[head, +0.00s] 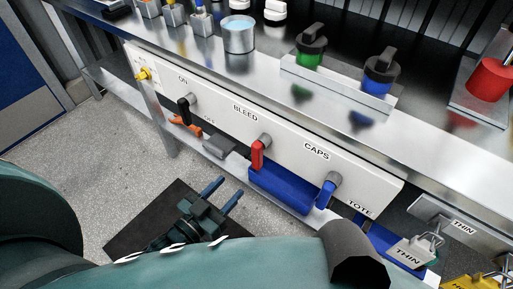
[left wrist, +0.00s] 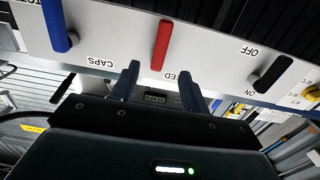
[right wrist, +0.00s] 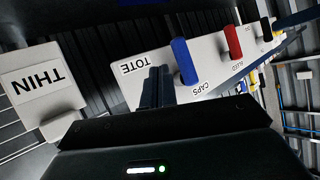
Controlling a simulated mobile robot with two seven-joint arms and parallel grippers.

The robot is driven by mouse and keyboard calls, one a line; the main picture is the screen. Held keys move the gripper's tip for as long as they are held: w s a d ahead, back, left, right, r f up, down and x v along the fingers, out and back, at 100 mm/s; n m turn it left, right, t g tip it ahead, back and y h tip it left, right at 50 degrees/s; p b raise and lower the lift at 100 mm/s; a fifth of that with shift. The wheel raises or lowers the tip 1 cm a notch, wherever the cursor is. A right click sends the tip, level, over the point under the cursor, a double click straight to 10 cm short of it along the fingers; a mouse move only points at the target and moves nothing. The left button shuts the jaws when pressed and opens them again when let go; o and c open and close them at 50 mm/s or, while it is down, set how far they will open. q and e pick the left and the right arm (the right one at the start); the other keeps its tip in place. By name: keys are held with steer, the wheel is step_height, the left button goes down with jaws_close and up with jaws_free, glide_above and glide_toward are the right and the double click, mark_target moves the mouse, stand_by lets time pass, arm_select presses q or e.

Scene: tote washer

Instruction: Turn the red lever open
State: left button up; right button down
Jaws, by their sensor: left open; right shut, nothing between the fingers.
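The red lever (head: 257,155) hangs downward from its grey pivot on the white front panel (head: 222,104), between the BLEED and CAPS labels. My left gripper (head: 226,189) is open and empty, apart from the lever, below and left of it in the head view. In the left wrist view, the red lever (left wrist: 161,46) stands just beyond the gap between the open fingers (left wrist: 158,77); part of the BLEED label is hidden by a finger. My right gripper (right wrist: 158,86) is shut and empty in the right wrist view, near the blue lever (right wrist: 185,61), with the red lever (right wrist: 233,42) farther off.
A black lever (head: 184,110) and a blue lever (head: 326,192) flank the red one on the panel. A blue bin (head: 280,188) sits on the shelf beneath. Green (head: 309,50) and blue (head: 379,77) black-topped containers stand on the counter. THIN-labelled parts are at right.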

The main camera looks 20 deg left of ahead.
mark_target(254, 159)
arm_select(q)
steer(key=x, duration=1.3)
steer(key=shift+a+r+b, duration=0.1)
steer(key=shift+r+b, duration=0.05)
steer(key=shift+b, duration=0.2)
steer(key=shift+c, duration=0.5)
jaws_close()
